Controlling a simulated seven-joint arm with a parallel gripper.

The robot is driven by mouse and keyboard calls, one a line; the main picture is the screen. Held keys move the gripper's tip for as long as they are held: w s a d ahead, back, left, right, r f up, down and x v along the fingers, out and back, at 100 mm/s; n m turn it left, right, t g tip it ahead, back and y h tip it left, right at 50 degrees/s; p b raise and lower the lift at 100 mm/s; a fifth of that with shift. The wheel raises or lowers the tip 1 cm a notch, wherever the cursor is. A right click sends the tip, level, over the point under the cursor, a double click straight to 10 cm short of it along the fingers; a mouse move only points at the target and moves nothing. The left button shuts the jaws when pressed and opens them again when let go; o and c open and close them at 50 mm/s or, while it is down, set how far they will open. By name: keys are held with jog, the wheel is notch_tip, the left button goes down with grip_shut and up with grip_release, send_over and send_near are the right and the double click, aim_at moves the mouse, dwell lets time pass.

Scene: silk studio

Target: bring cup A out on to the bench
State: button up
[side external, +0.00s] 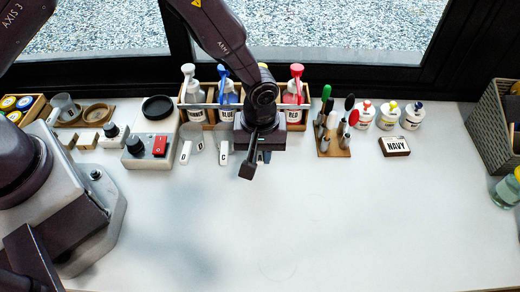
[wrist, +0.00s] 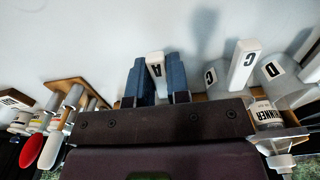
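Cup A shows in the wrist view as a white handle (wrist: 156,70) marked with an A; the cup's body is hidden behind my gripper. My gripper (wrist: 159,75) has its two blue fingers on either side of this handle, with hardly any gap, and appears shut on it. In the side view my gripper (side external: 263,157) is low at the front of the bottle crate, right of cup C (side external: 223,157), and my arm hides cup A there. The white bench (side external: 300,225) is bare in front.
Cup C (wrist: 243,62) and cup D (wrist: 270,72) stand close beside cup A. Behind is the wooden crate (side external: 182,113) of pump bottles. A tool stand (side external: 342,151), small paint bottles (side external: 389,116) and a NAVY block (side external: 395,147) are to the right.

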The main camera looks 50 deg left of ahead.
grip_shut()
jog(key=shift+r, duration=0.1)
jog(key=shift+r, duration=0.1)
jog(key=shift+r, duration=0.95)
notch_tip(320, 180, up, 5)
jog(key=shift+r, duration=0.2)
notch_tip(320, 180, down, 5)
jog(key=shift+r, duration=1.2)
